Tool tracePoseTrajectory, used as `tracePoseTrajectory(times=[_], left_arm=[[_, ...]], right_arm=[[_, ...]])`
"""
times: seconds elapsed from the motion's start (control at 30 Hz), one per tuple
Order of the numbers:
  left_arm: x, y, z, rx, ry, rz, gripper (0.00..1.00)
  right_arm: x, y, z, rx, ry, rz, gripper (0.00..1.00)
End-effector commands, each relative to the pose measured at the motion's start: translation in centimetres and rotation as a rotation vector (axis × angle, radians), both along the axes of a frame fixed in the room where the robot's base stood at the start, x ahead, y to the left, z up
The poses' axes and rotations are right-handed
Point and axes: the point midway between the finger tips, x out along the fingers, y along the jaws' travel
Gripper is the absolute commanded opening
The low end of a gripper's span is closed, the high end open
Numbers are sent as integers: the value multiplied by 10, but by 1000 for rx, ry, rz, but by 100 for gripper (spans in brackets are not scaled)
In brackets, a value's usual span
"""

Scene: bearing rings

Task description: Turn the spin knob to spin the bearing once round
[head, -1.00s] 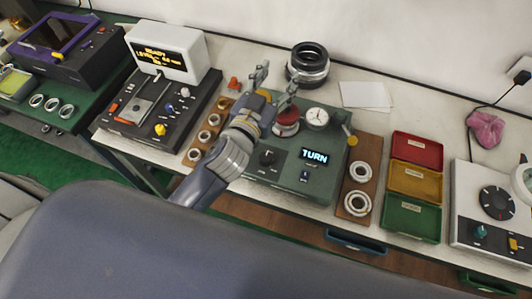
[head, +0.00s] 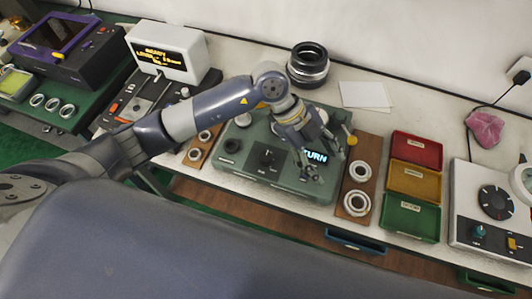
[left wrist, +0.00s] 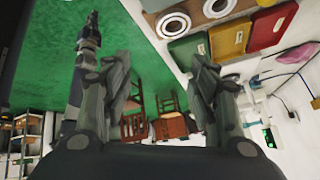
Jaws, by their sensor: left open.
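The green bearing tester (head: 230,170) stands on the bench in the head view. I cannot tell which is the spin knob. Its lit display (head: 318,157) is partly covered and shows "URN". My left gripper (head: 325,162) is open and empty above the tester's right side, right of the black knob. It hides the bearing seat and dial. In the left wrist view its fingers (left wrist: 160,70) are apart. A grey jointed arm (left wrist: 88,45), apparently my right, shows there; its jaws are unclear.
Wooden boards with rings flank the tester, left (head: 197,150) and right (head: 343,203). Red (head: 416,136), yellow and green trays stand further right, beside a white machine (head: 462,215). A stack of dark rings (head: 308,66) and paper (head: 364,95) lie behind.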

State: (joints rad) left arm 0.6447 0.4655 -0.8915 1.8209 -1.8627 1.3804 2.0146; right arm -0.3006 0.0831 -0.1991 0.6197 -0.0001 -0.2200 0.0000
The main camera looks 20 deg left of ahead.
Motion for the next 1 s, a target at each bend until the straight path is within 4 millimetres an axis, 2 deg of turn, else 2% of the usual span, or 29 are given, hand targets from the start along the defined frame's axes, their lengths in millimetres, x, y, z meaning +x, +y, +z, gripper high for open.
tracePoseTrajectory(times=[0.03, 0.1, 0.2, 0.33, 0.47, 0.57, 1.0], left_arm=[[12, 28, -10, 137, 1, 32, 54], [23, 64, -21, 309, 8, 89, 54], [37, 108, -25, 502, 9, 174, 54], [47, 142, -24, 642, 6, 252, 54], [49, 153, -26, 685, 8, 278, 54], [47, 153, -37, 686, 11, 277, 54], [44, 153, -114, 682, 10, 276, 54]], right_arm=[[0, 0, 0, 0, 0, 0, 0], [0, 0, 1, 0, -1, 0, 0], [1, 1, 1, 1, -1, -1, 0], [1, 2, 1, 2, -1, -1, 0], [1, 5, 3, 5, -1, -2, 0], [1, 6, 7, 7, -1, -2, 0], [1, 6, 29, 7, -2, -1, 0]])
